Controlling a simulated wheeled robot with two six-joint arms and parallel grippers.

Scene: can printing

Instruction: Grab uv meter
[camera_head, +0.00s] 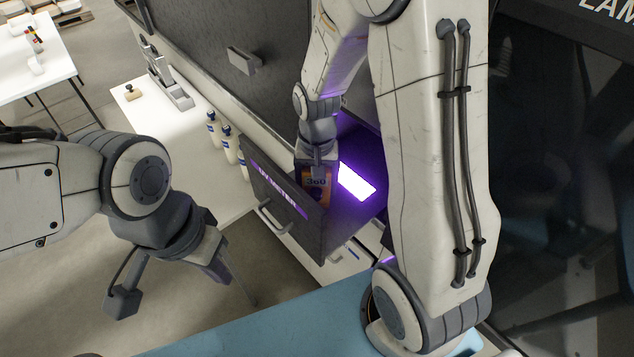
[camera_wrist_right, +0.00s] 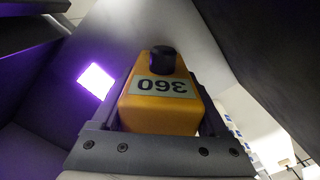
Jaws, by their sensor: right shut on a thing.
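The UV meter (camera_wrist_right: 163,98) is an orange box with a black knob and a display reading 360. It fills the middle of the right wrist view, upside down there, and also shows in the head view (camera_head: 316,190). My right gripper (camera_wrist_right: 165,110) is shut on it, one finger on each side. In the head view the right gripper (camera_head: 318,165) is over the open drawer (camera_head: 285,200) labelled UV METER, near its front panel. My left gripper (camera_head: 180,285) hangs at the left, its fingers apart and empty, away from the drawer.
A glowing violet-white panel (camera_head: 357,182) is beside the meter in the drawer area. Several white bottles (camera_head: 226,140) stand on the white counter (camera_head: 165,130) left of the drawer. A dark cabinet (camera_head: 210,45) is behind. The floor left of the drawer is clear.

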